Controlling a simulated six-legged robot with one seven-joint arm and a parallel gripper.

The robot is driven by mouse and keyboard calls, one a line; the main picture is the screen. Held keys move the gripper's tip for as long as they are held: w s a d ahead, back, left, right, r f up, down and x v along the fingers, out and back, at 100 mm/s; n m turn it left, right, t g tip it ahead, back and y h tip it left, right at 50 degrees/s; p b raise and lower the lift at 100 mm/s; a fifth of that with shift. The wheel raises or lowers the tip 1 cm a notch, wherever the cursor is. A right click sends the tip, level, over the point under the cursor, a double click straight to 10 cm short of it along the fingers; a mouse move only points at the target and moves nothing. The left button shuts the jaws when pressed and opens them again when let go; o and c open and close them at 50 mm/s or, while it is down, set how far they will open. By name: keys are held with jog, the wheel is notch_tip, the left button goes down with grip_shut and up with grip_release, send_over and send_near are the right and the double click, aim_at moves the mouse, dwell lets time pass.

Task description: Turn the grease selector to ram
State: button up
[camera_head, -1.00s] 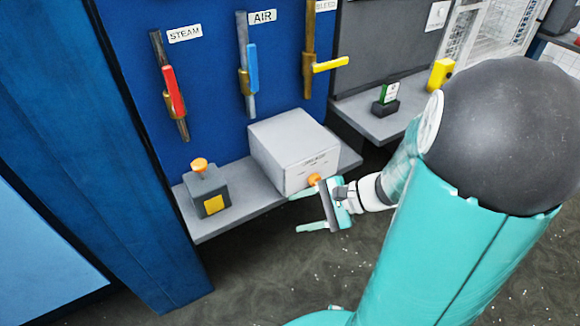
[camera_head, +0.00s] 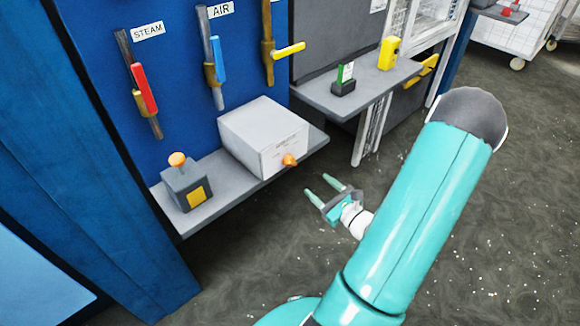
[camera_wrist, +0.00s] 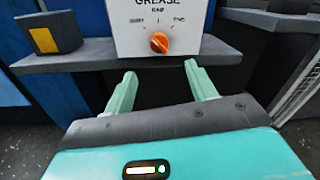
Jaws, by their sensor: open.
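The grease selector is a light grey box (camera_head: 264,137) on the shelf under the AIR lever, with an orange knob (camera_head: 289,160) low on its front. The wrist view shows the knob (camera_wrist: 159,42) under the word GREASE, with "RAM" above it and small labels to its left and right. Those side labels are too small to read surely, and I cannot tell which label the knob points to. My gripper (camera_head: 319,185) is open and empty, in front of the box and apart from the knob. In the wrist view its fingers (camera_wrist: 157,82) stand below the knob, one on each side.
A dark box with an orange button (camera_head: 177,159) and yellow patch stands left on the same grey shelf (camera_head: 215,204). STEAM (camera_head: 143,87) and AIR (camera_head: 217,58) levers hang above. A second shelf (camera_head: 355,88) at right holds a yellow device (camera_head: 389,53). The floor in front is clear.

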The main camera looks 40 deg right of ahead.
aim_at(294, 164)
jog(key=w, duration=1.2)
jog(key=shift+w+d, duration=0.15)
jog(key=shift+d, duration=0.05)
jog(key=c, duration=1)
